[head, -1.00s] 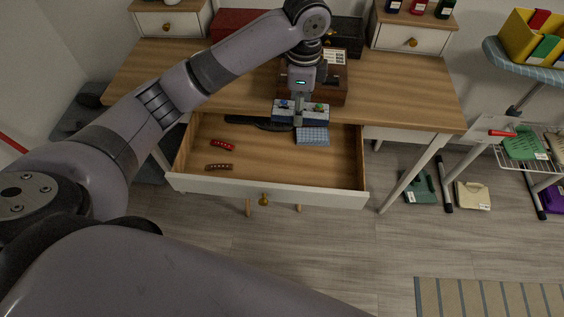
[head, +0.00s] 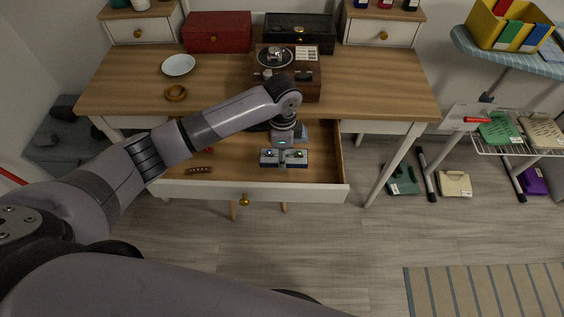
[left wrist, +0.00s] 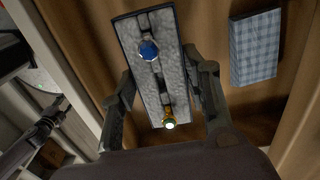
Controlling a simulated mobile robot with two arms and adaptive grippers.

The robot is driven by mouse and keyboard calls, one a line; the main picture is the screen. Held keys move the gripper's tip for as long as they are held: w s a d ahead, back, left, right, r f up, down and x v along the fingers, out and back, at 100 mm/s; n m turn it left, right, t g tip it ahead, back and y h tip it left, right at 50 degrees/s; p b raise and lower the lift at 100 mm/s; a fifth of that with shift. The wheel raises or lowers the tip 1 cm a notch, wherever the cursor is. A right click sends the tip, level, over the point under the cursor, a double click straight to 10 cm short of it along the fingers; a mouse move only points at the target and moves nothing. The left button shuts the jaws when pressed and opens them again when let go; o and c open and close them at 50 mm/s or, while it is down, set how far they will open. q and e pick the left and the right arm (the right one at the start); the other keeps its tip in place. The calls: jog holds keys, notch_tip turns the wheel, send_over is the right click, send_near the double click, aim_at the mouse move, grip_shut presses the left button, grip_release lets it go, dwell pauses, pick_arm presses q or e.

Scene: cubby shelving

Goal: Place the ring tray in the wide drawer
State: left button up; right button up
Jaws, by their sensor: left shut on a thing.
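The ring tray (head: 270,159) is a small grey slab with dark edges that carries a blue-stoned ring and a gold ring with a pale green stone. My left gripper (head: 284,153) is shut on the tray (left wrist: 147,88), with one finger on each long side in the left wrist view. The tray is over the open wide drawer (head: 320,192), near its front part. I cannot tell whether it touches the drawer floor. My right gripper is not in view.
A blue checked box (left wrist: 254,48) lies in the drawer beside the tray. A brown slim item (head: 199,170) lies at the drawer's front left. On the desk stand a wooden record player (head: 308,90), a plate (head: 178,65) and a wooden bowl (head: 176,93).

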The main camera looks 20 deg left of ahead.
pick_arm(q)
jog(key=shift+f, duration=2.2)
jog(key=shift+f, duration=0.15)
jog(key=o, duration=1.4)
jog(key=shift+o, duration=0.2)
notch_tip(320, 180, up, 12)
jog(key=shift+r, duration=0.15)
